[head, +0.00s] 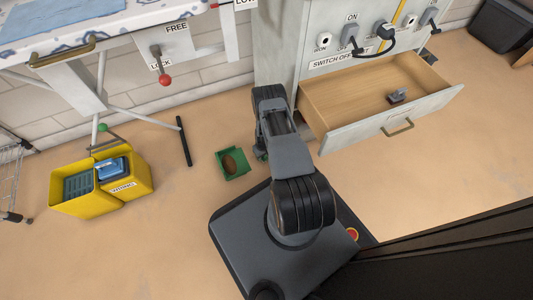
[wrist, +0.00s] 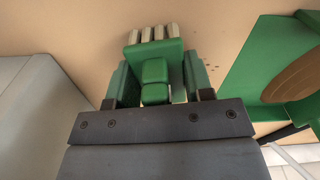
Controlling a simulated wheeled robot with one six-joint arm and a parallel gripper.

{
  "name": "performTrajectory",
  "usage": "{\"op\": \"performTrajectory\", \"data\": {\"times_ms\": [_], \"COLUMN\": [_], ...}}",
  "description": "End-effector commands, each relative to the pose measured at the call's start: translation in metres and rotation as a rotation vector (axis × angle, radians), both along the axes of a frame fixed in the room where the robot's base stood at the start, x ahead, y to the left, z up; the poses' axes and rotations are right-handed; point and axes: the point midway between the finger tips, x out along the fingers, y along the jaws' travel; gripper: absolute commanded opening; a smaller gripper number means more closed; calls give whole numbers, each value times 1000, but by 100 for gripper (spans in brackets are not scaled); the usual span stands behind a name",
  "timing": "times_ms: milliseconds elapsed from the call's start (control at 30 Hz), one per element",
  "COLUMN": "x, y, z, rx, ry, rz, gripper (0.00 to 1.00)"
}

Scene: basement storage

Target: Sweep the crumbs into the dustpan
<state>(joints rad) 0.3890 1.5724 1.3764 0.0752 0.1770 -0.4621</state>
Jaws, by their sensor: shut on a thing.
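My gripper (wrist: 157,80) is shut on a green hand brush (wrist: 154,52) with cream bristles (wrist: 154,33), which point away from the gripper just over the floor. A few small dark crumbs (wrist: 209,56) lie on the floor to the right of the brush in the wrist view. The green dustpan (head: 241,173) lies on the floor just left of my gripper in the head view. In the wrist view the dustpan (wrist: 258,70) is at the right, apart from the brush. A brown oval (wrist: 298,82) is inside it. My arm mostly hides the brush in the head view.
A white cabinet with an open wooden drawer (head: 335,86) stands at the back right; a small grey item (head: 397,96) lies in the drawer. Yellow bins (head: 78,205) stand at the left, near an ironing-board-like table (head: 120,22). The floor around the dustpan is clear.

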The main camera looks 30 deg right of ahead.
Motion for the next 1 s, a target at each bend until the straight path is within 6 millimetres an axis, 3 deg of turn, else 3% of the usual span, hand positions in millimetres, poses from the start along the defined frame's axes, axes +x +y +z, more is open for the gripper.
{"op": "performTrajectory", "data": {"times_ms": [1000], "x": [12], "y": [59], "z": [-1], "rx": [0], "ry": [0], "rz": [3], "gripper": [28]}}
